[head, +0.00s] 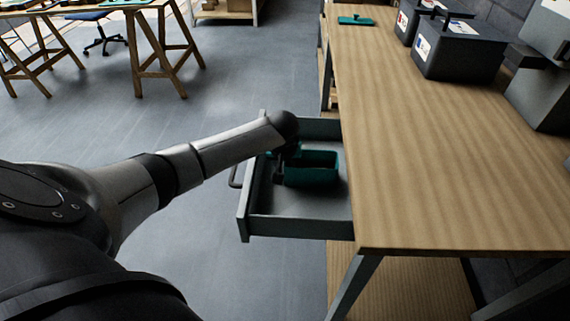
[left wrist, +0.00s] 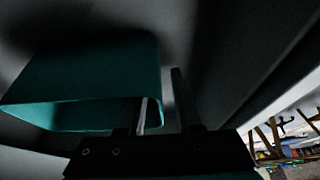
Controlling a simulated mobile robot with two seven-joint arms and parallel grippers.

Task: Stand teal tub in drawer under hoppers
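The teal tub (head: 318,170) sits upright inside the pulled-out grey drawer (head: 300,228), towards its back half. My left arm reaches over the drawer front, and my left gripper (head: 284,168) is down at the tub's left side. In the left wrist view, the tub (left wrist: 90,80) fills the upper left, and my left gripper (left wrist: 160,115) has its two dark fingers apart. One finger overlaps the tub's end and the other stands beyond it, with a gap between them. Whether either finger touches the tub is too dark to tell. My right gripper is not in view.
The wooden bench (head: 420,130) stands right of the drawer. Dark hoppers (head: 455,55) stand at its back, and a small teal piece (head: 356,20) lies at its far end. The drawer's near floor is empty. Trestle tables (head: 150,45) stand across open floor.

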